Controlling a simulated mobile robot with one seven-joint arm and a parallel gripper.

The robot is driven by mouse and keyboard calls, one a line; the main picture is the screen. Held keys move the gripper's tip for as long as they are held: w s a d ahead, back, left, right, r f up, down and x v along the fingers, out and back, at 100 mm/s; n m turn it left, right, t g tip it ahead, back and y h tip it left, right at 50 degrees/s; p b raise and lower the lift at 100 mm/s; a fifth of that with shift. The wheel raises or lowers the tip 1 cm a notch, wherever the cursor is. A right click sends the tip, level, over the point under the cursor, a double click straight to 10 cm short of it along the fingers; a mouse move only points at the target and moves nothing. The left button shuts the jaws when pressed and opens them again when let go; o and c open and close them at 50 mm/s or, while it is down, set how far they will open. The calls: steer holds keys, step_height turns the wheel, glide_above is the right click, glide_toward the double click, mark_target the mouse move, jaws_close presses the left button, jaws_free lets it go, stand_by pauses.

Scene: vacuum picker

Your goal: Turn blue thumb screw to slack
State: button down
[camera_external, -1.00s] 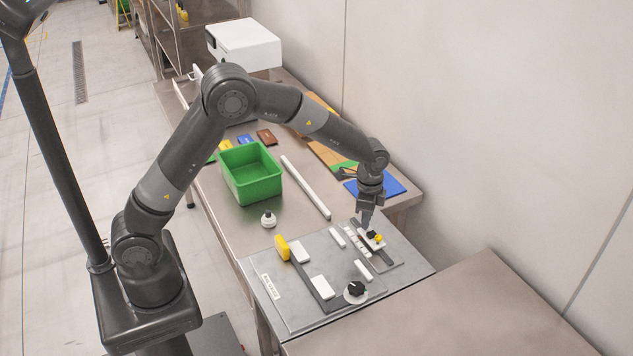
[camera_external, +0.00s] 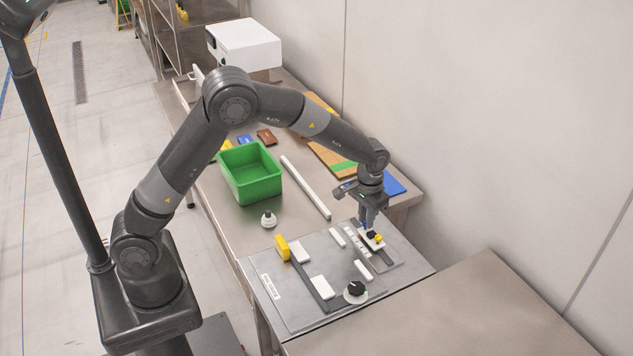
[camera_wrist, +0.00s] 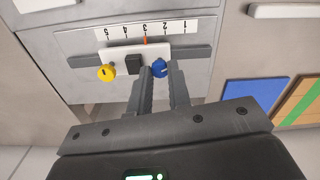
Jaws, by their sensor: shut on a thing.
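The blue thumb screw (camera_wrist: 159,68) shows in the wrist view between the two fingertips of my gripper (camera_wrist: 158,75), which is shut on it. In the external view my gripper (camera_external: 366,222) points down at the slider and mostly hides the screw. The screw sits at the right end of a white slider block (camera_wrist: 120,52) in the wrist view. A yellow thumb screw (camera_wrist: 106,72) is at the block's other end, with a black knob (camera_wrist: 133,64) between them. An orange pointer (camera_wrist: 145,40) on the block stands at about 3 on the numbered scale (camera_wrist: 130,31).
The slider rides in a dark slot (camera_wrist: 195,51) on a grey panel (camera_external: 318,240). A yellow handle (camera_external: 282,248) and a black dial (camera_external: 356,289) stand on the panel. A green bin (camera_external: 252,190), a white bar (camera_external: 305,187) and a white-topped knob (camera_external: 268,220) lie beyond.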

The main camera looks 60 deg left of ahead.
steer(key=n, duration=0.6)
steer(key=shift+n, duration=0.3)
steer(key=n, duration=0.6)
stand_by(0.4)
steer(key=c, duration=1.3)
jaws_free()
steer(key=shift+c, duration=0.2)
steer(key=shift+r, duration=0.1)
step_height(320, 180, up, 11)
steer(key=shift+f, duration=0.2)
